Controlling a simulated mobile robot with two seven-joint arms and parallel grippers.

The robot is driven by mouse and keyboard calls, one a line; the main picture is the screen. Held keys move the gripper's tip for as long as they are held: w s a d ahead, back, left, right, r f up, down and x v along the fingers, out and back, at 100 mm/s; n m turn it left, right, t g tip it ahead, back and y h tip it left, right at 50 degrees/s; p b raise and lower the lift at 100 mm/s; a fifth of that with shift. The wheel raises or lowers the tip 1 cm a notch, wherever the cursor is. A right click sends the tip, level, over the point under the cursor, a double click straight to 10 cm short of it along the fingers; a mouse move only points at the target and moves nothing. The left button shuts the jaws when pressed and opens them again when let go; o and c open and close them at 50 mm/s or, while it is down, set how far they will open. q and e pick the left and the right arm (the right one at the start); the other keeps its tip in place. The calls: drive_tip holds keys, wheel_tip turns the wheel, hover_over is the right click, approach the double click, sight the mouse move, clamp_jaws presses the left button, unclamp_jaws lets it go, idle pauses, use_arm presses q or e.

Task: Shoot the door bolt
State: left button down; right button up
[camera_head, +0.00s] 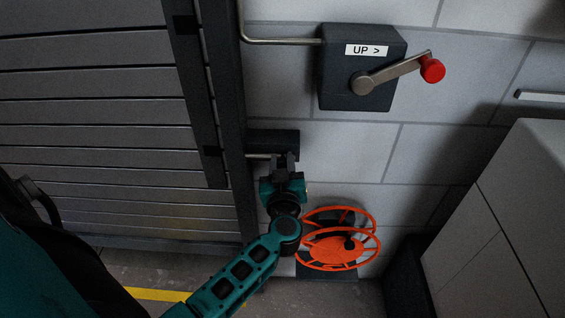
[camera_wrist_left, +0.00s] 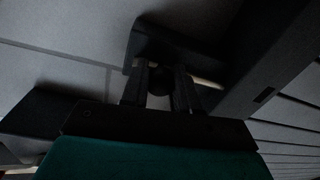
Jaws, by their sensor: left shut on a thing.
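The door bolt is a pale metal rod (camera_head: 258,156) under a dark housing (camera_head: 273,142), beside the edge of the slatted door (camera_head: 110,130). The rod reaches toward the dark door post on its left. My left gripper (camera_head: 286,160) is at the bolt, just below the housing, and covers part of it. In the left wrist view the gripper's two dark fingers (camera_wrist_left: 160,88) stand on either side of a dark round knob (camera_wrist_left: 158,81), shut on it. A short pale piece of rod (camera_wrist_left: 208,83) shows right of the fingers. Whether the rod enters the post is too dark to tell.
A dark crank box (camera_head: 335,85) marked "UP >" with a red-knobbed handle (camera_head: 431,69) is on the block wall above. An orange hose reel (camera_head: 337,250) is low, right of my left arm. A pale cabinet (camera_head: 500,210) stands at the right.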

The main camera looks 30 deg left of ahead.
sight(264, 152)
idle(0.3)
use_arm(q)
drive_tip(key=s+a+p, duration=0.2)
drive_tip(key=a, duration=0.1)
drive_tip(key=shift+r+p, duration=0.15)
drive_tip(key=shift+p, duration=0.15)
drive_tip(key=shift+s+a, duration=0.1)
drive_tip(key=shift+a, duration=0.25)
drive_tip(key=c, duration=0.9)
unclamp_jaws()
drive_tip(key=shift+s+a, duration=0.1)
drive_tip(key=shift+a, duration=0.05)
drive_tip(key=shift+o, duration=0.2)
